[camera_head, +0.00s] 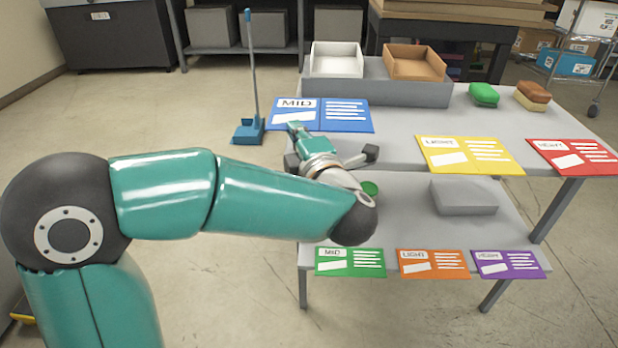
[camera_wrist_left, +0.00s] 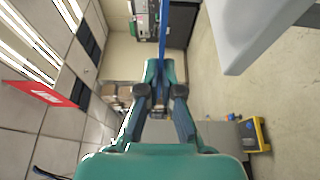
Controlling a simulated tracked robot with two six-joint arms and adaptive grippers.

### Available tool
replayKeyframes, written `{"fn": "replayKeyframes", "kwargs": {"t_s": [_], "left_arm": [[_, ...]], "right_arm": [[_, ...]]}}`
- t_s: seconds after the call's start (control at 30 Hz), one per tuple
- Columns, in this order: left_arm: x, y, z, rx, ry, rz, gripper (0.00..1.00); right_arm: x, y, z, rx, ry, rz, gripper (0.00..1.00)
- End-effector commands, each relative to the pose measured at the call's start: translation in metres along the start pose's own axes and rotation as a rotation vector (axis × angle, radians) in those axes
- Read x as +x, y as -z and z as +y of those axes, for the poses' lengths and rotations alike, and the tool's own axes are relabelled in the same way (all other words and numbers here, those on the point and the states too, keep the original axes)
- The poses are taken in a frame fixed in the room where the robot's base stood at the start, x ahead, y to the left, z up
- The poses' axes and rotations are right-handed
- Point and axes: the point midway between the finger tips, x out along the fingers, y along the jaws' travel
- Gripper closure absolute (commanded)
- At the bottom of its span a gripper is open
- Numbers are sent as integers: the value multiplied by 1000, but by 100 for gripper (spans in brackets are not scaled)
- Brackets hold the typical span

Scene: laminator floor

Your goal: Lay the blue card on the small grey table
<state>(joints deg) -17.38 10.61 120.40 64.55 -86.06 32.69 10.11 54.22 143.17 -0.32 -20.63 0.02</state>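The blue card (camera_head: 345,115), marked MID, is held level in the air by my left gripper (camera_head: 301,133) near the upper table's left end. In the left wrist view the blue card (camera_wrist_left: 162,35) shows edge-on as a thin blue strip between the closed fingertips of my left gripper (camera_wrist_left: 160,72). A lower, smaller grey table (camera_head: 405,223) stands in front of the larger grey table (camera_head: 420,125); my left forearm hides part of its left side. My right gripper is not in view.
Green (camera_head: 350,262), orange (camera_head: 432,264) and purple (camera_head: 507,265) cards line the lower table's front edge. A grey block (camera_head: 465,198) sits on it. Yellow (camera_head: 470,155) and red (camera_head: 575,157) cards, white (camera_head: 335,66) and brown (camera_head: 415,67) trays are on or above the larger table.

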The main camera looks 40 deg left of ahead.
Motion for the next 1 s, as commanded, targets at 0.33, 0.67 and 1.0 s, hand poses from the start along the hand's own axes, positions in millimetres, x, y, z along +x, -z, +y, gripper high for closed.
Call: {"fn": "replayKeyframes", "kwargs": {"t_s": [0.33, 0.67, 1.0], "left_arm": [[0, -1, -36, 2, 0, -1, 100], [0, -1, -78, 0, -1, -1, 100], [0, -1, -80, -2, -1, -2, 100]], "right_arm": [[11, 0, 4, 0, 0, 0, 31], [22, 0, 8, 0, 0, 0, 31], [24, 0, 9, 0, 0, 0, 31]]}}
